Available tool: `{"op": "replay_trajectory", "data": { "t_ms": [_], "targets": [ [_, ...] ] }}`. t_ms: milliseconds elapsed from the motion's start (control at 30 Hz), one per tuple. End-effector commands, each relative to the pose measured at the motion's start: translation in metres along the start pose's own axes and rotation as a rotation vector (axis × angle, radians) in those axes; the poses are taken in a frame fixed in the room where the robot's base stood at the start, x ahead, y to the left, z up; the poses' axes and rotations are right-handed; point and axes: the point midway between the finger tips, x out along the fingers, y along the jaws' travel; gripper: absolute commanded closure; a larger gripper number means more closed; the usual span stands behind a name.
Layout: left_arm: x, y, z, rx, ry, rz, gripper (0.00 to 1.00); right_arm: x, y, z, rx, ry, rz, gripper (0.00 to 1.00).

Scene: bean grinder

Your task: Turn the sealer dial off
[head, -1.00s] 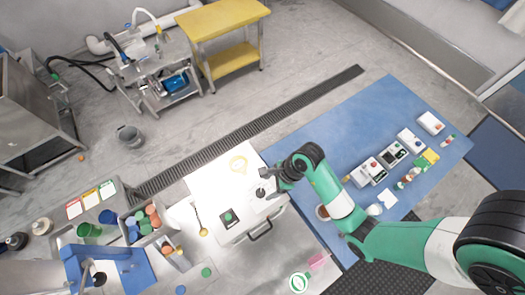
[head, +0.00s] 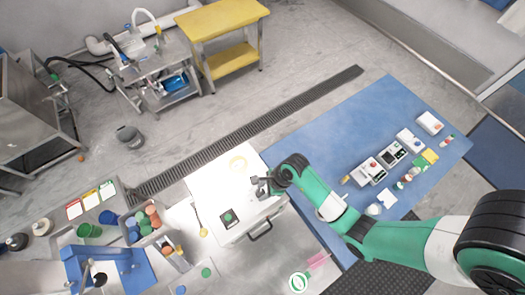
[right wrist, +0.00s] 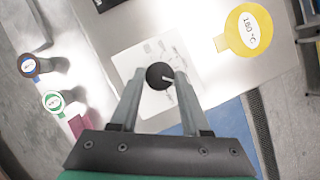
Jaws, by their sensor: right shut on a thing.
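The sealer (head: 213,180) is a white flat-topped unit in the middle of the head view, with a front handle (head: 260,231) and a dark square with a green spot (head: 228,217) on top. Its dial is hidden behind my right gripper (head: 257,187) there. In the right wrist view the dial (right wrist: 157,73) is a round black knob with a white pointer line, on a pale printed plate (right wrist: 150,105). My right gripper (right wrist: 157,80) has its two fingers on either side of the knob, shut on it. My left gripper is not in view.
A yellow label reading 180 °C (right wrist: 248,30) lies on the sealer's top. A yellow-ended utensil (head: 202,229) lies on its left. Bins of coloured items (head: 145,220) stand further left. A blue mat (head: 330,135) with small boxes is to the right.

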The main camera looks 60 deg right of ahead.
Motion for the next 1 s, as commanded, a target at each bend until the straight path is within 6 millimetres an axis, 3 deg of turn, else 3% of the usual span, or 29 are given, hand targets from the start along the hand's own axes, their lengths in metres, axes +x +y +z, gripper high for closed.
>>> {"op": "replay_trajectory", "data": {
  "t_ms": [67,567,1000],
  "targets": [
    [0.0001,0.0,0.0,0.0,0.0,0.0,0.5,-0.0002,0.0001,0.0002,0.0,0.0,0.0,1.0],
    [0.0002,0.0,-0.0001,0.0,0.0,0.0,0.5,-0.0008,-0.0016,0.0009,-0.086,-0.002,0.036,1.0],
    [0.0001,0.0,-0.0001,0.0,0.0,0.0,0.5,-0.0005,-0.0042,0.002,-0.423,-0.002,0.177,1.0]
  ]
}}
